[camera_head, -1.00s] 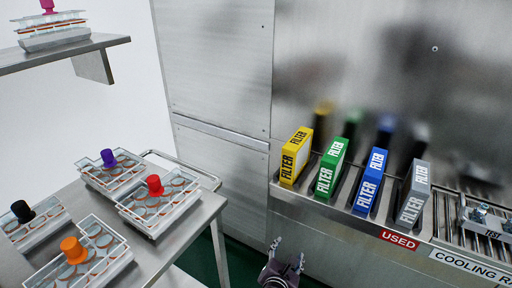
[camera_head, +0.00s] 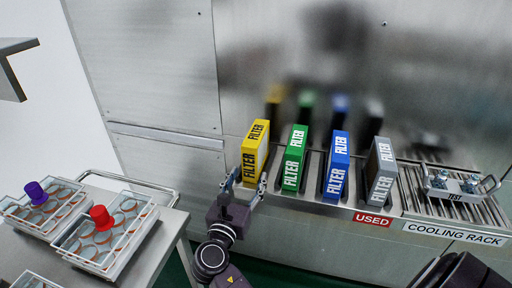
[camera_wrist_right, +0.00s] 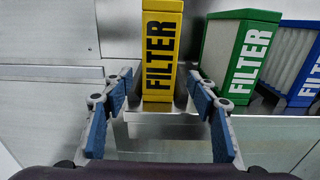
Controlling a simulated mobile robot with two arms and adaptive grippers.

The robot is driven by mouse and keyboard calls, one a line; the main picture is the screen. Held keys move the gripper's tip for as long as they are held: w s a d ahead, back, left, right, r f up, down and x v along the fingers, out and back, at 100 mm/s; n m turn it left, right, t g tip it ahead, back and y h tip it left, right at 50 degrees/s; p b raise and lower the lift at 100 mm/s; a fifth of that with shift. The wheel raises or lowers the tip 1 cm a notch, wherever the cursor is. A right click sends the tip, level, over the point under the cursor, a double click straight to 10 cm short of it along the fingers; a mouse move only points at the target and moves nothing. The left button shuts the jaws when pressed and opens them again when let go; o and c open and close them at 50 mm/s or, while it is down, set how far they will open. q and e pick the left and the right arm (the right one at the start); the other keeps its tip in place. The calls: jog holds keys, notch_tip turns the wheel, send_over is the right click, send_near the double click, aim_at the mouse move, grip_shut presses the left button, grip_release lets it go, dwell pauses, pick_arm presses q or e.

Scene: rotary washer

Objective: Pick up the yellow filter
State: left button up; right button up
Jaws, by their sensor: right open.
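The yellow filter (camera_head: 256,150) stands upright at the left end of the metal shelf, with black FILTER lettering. It also shows in the right wrist view (camera_wrist_right: 161,50), centred ahead of the fingers. My right gripper (camera_head: 244,185) is open and empty, just in front of the yellow filter's lower part. In the right wrist view its blue-padded fingers (camera_wrist_right: 160,98) are spread on either side of the filter's line, wider apart than the filter. The filter does not look gripped. My left gripper is not in view.
The green filter (camera_head: 294,158) stands close on the right, then the blue filter (camera_head: 336,165) and the grey filter (camera_head: 381,172). A cooling rack (camera_head: 450,205) holds a metal tray further right. A table with racks (camera_head: 105,232) is at the left.

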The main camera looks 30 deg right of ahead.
jog(key=shift+w+d+r, duration=0.2)
jog(key=shift+w+d, duration=0.2)
jog(key=shift+w, duration=0.15)
jog(key=p+x, duration=0.1)
jog(key=x, duration=0.4)
jog(key=shift+w+d+r, duration=0.15)
jog(key=shift+d+r, duration=0.05)
jog(key=shift+w+d+f, duration=0.1)
jog(key=shift+w+d, duration=0.1)
jog(key=shift+d, duration=0.1)
jog(key=c, duration=1.3)
jog(key=shift+c, duration=0.7)
